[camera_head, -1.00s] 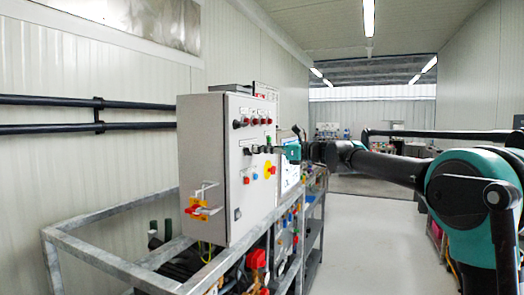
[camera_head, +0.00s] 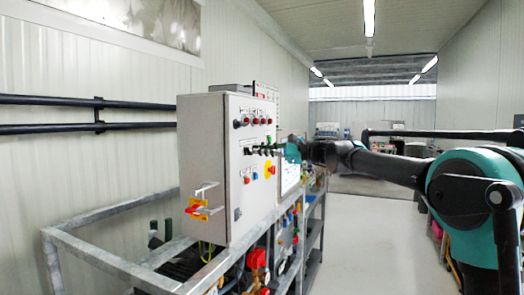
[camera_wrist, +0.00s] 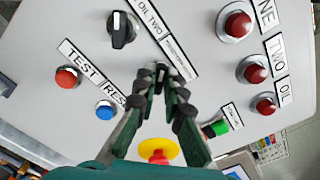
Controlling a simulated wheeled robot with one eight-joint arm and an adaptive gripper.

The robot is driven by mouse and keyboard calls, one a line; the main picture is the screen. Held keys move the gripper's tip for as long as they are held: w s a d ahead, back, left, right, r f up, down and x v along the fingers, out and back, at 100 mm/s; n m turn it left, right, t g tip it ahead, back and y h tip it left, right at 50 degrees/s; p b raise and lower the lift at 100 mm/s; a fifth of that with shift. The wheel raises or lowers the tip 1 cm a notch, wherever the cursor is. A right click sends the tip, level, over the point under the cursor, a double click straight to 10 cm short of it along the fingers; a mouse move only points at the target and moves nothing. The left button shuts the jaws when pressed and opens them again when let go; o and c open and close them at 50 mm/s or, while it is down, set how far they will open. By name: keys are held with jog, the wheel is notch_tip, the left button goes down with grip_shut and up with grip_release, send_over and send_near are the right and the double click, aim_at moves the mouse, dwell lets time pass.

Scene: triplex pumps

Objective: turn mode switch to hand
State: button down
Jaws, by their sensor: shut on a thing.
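The grey control panel (camera_head: 222,205) carries the switches. In the wrist view, my gripper (camera_wrist: 160,72) reaches to the panel with its two fingers drawn together on a small black switch knob (camera_wrist: 162,69). The fingertips hide most of this knob, so its pointer position cannot be read. Another black rotary switch (camera_wrist: 122,30) shows clear of the fingers, up and left. In the head view, my gripper (camera_head: 264,150) meets the panel front from the right, and its fingertips are small and dark there.
Red lamps (camera_wrist: 237,22) lie at the right of the wrist view. A red button (camera_wrist: 67,77), a blue button (camera_wrist: 104,110) and a yellow emergency stop (camera_wrist: 160,150) sit close to the fingers. A metal frame (camera_head: 95,215) surrounds the panel's base. The aisle floor (camera_head: 350,240) is clear.

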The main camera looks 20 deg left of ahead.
jog(key=shift+n, duration=0.4)
jog(key=c, duration=1.6)
grip_release()
jog(key=d, duration=0.8)
jog(key=s+d, duration=0.1)
jog(key=d, duration=0.3)
